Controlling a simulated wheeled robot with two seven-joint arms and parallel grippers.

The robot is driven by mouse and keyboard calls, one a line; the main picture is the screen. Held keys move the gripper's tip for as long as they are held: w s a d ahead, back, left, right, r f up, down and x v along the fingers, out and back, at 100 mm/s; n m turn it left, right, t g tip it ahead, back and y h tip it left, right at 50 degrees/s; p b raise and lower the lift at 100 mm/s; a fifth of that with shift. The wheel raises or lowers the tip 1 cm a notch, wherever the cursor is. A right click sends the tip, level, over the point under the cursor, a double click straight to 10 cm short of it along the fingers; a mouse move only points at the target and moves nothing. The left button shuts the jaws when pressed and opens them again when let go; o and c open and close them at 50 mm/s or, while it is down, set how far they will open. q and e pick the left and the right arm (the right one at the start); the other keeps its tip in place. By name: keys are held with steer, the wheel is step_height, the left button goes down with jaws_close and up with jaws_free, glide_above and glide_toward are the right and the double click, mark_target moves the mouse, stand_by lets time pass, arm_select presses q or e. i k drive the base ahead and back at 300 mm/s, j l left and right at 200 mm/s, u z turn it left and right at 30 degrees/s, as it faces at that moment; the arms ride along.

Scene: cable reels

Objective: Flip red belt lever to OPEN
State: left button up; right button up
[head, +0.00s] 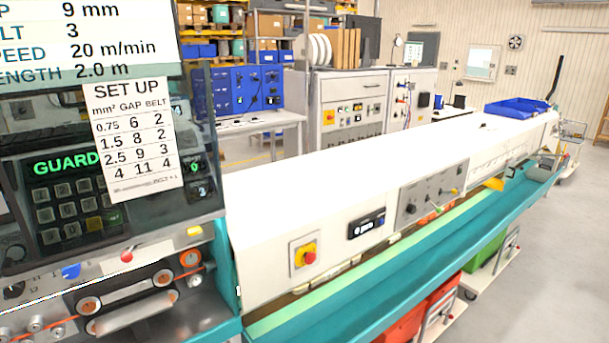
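A small red knob (127,256), which looks like the belt lever's end, sits at the lower left, just above the belt unit (135,298) with its orange-ringed rollers. The lever's arm and any OPEN mark are too small to read, so I cannot tell its position. A blue knob (70,271) is to its left. A white cable (50,293) runs in from the left edge towards the rollers. Neither of my grippers is in view.
Above the knob is a dark control panel (45,195) with a keypad, lit "GUARD" text and a SET UP sheet (135,140). To the right a long white machine housing (350,165) carries a red stop button (309,258). A teal ledge (400,280) runs along its front.

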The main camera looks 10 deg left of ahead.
mark_target(127, 256)
steer(key=u, duration=1.65)
